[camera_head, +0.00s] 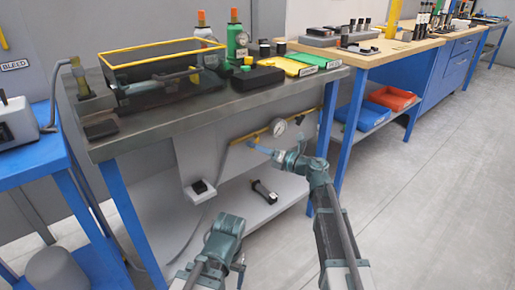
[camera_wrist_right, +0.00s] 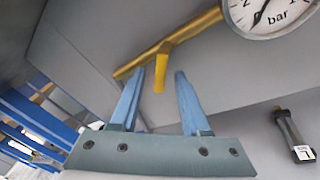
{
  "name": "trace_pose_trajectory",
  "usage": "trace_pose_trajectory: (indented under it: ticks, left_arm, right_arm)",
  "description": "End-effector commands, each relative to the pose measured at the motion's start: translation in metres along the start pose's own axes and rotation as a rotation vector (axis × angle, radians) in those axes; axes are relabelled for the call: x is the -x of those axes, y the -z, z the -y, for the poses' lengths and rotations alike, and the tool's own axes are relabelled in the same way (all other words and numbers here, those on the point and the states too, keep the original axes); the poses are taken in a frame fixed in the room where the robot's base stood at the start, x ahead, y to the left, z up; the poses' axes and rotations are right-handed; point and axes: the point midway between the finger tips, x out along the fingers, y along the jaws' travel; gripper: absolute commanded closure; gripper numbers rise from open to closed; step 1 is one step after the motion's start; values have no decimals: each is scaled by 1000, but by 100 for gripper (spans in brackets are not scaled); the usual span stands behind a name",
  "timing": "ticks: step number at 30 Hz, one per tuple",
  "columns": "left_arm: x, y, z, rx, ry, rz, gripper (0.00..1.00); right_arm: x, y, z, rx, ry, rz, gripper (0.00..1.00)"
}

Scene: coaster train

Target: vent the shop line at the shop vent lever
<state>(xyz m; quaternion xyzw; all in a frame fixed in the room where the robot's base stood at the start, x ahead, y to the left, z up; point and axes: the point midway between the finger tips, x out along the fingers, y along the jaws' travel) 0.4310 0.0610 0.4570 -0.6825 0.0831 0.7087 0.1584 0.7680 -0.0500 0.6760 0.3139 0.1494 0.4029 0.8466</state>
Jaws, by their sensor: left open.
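The shop vent lever (camera_wrist_right: 160,68) is a short yellow handle hanging down from a yellow pipe (camera_wrist_right: 200,28), beside a round gauge marked bar (camera_wrist_right: 264,12). The gauge (camera_head: 278,127) and pipe (camera_head: 303,117) also show under the workbench in the head view. My right gripper (camera_wrist_right: 159,74) is open, with its blue fingertips on either side of the lever's lower part. In the head view my right gripper (camera_head: 256,146) hides the lever. My left gripper (camera_head: 227,228) is open, low in front of the bench.
The grey workbench top (camera_head: 180,113) overhangs the pipe. A black-handled item (camera_head: 264,192) lies on the lower shelf, and it also shows in the wrist view (camera_wrist_right: 290,132). A small black-topped box (camera_head: 200,189) stands to its left. Floor to the right is clear.

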Motion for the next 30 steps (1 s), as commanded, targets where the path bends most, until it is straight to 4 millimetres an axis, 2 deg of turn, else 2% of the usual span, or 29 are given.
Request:
trace_pose_trajectory:
  ticks: [1,7,8,20,30]
  left_arm:
    - [0,0,0,0,0,0,10]
    - [0,0,0,0,0,0,10]
    - [0,0,0,0,0,0,10]
    - [-1,0,0,0,0,0,10]
    - [-9,0,-1,2,0,0,10]
  right_arm:
    - [0,0,0,0,0,0,62]
    - [0,0,0,0,0,0,98]
    - [0,0,0,0,0,0,100]
    - [0,0,0,-18,-3,3,100]
    - [-1,1,-6,-208,-36,42,100]
